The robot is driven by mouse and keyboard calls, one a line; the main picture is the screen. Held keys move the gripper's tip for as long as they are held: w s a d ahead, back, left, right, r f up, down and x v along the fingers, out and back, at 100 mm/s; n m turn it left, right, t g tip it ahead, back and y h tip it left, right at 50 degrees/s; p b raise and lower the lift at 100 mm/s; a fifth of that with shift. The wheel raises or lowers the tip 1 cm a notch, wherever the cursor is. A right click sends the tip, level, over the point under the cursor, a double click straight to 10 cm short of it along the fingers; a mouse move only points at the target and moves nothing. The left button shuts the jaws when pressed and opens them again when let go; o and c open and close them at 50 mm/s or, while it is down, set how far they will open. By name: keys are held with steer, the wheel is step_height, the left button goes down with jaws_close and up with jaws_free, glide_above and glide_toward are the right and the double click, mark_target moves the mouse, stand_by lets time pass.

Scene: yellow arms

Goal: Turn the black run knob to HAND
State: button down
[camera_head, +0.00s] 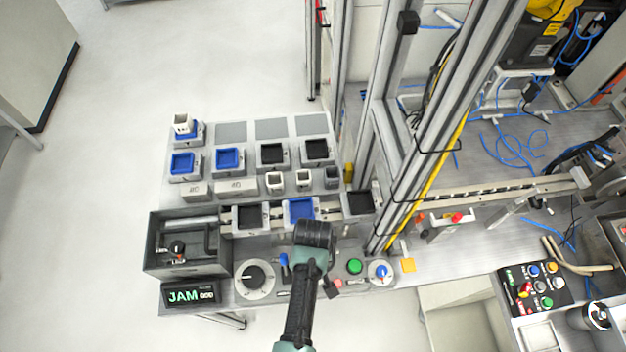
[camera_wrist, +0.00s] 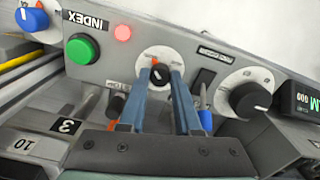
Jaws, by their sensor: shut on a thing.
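The black run knob (camera_wrist: 160,74) sits on a round white dial plate with orange marks (camera_wrist: 158,57) on the grey panel in the wrist view. A pale pointer line shows on its face. The lettering around the dial is too small to read. My gripper (camera_wrist: 162,77) has its two blue-grey fingers on either side of the knob, shut on it. In the head view my gripper (camera_head: 328,287) is over the panel's front strip, and my arm and hand hide the knob.
A larger black knob (camera_wrist: 250,100) and a blue-capped part (camera_wrist: 205,118) are close on one side. A green button (camera_wrist: 80,50), lit red lamp (camera_wrist: 123,33) and blue knob (camera_head: 381,270) are on the other. A JAM display (camera_head: 190,296) stands at left.

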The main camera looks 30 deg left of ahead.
stand_by(0.3)
steer(key=c, duration=0.6)
jaws_free()
step_height(320, 180, up, 13)
steer(key=b, duration=0.2)
stand_by(0.3)
